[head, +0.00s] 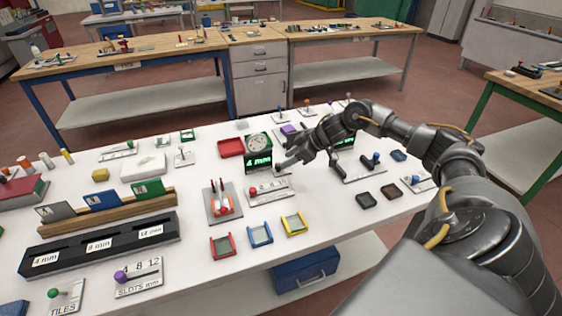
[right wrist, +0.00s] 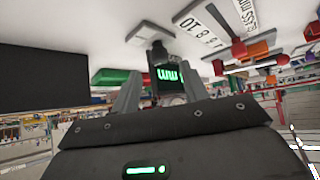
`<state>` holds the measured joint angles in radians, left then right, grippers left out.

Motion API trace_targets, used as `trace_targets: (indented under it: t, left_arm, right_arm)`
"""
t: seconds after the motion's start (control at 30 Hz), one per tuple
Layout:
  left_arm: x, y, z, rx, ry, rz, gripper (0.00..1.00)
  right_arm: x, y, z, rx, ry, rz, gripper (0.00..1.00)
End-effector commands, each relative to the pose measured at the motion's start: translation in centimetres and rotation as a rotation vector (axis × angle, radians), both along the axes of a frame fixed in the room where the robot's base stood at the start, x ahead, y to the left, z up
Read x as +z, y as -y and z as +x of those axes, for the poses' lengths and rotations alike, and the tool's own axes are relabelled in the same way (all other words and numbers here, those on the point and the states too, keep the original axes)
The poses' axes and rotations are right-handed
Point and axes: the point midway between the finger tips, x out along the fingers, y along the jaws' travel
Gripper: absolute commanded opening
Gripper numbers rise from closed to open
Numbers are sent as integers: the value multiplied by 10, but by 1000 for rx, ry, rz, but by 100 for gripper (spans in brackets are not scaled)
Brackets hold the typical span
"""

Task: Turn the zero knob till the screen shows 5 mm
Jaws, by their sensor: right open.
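The small green-lit screen (head: 258,163) reads "4 mm" in the head view, below a round grey dial (head: 258,142). In the right wrist view the screen (right wrist: 170,74) is upside down and partly hidden, with only "mm" readable. My right gripper (head: 284,166) is at the screen's right front side. Its fingers (right wrist: 157,85) are open, with a dark round piece (right wrist: 157,52), perhaps the zero knob, beyond and between their tips. I cannot tell whether they touch it. The knob is not clear in the head view, where the gripper covers that spot. My left gripper is out of view.
A plate with a red-knobbed lever (head: 254,192) lies in front of the screen. A red tray (head: 231,148) is left of it. An orange-handled fixture (head: 222,203) and red, blue and yellow frames (head: 260,235) stand nearer. A black-based lever (head: 365,170) is to the right.

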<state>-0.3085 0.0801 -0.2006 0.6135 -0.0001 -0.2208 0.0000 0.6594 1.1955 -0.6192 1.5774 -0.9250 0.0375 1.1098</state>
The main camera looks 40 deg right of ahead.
Motion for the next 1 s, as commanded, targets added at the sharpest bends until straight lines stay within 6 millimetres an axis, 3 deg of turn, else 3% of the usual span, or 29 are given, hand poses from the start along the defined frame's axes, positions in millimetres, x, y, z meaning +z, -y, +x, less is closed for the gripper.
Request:
trace_targets:
  t: [0.23,0.67,1.0]
  left_arm:
    - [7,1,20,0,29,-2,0]
    - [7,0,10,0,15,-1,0]
    - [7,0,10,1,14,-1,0]
  right_arm:
    - [-23,-14,20,-1,0,1,44]
    - [-31,-17,25,-1,0,-2,43]
    - [-31,-17,25,-1,0,-1,0]
